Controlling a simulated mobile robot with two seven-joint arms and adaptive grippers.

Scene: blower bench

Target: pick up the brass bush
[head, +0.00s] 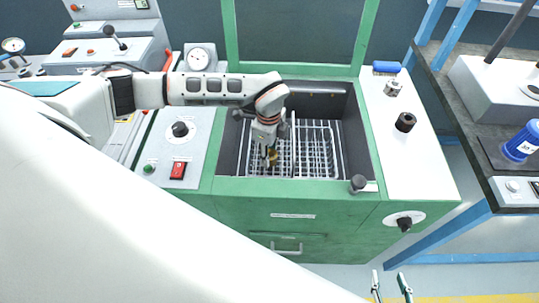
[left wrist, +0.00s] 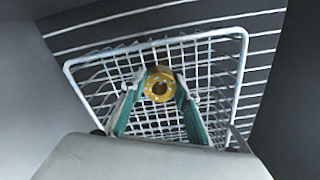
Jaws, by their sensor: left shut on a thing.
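The brass bush (left wrist: 161,85) is a golden ring with a dark central hole. In the left wrist view it sits between the fingertips of my left gripper (left wrist: 158,88), which is shut on it. In the head view my left gripper (head: 269,157) points down into the green-framed basin, and the bush (head: 273,156) is a small golden patch at its fingertips. I cannot tell whether the bush touches the wire basket (left wrist: 243,60) below. My right gripper (head: 390,285) shows at the bottom right of the head view, its fingers apart and empty.
The basin (head: 359,150) has high dark walls around the white wire basket, and a green lid (head: 229,35) stands raised behind it. A black round part (head: 405,122), a small metal part (head: 393,88) and a blue item (head: 386,68) lie on the white top to the right.

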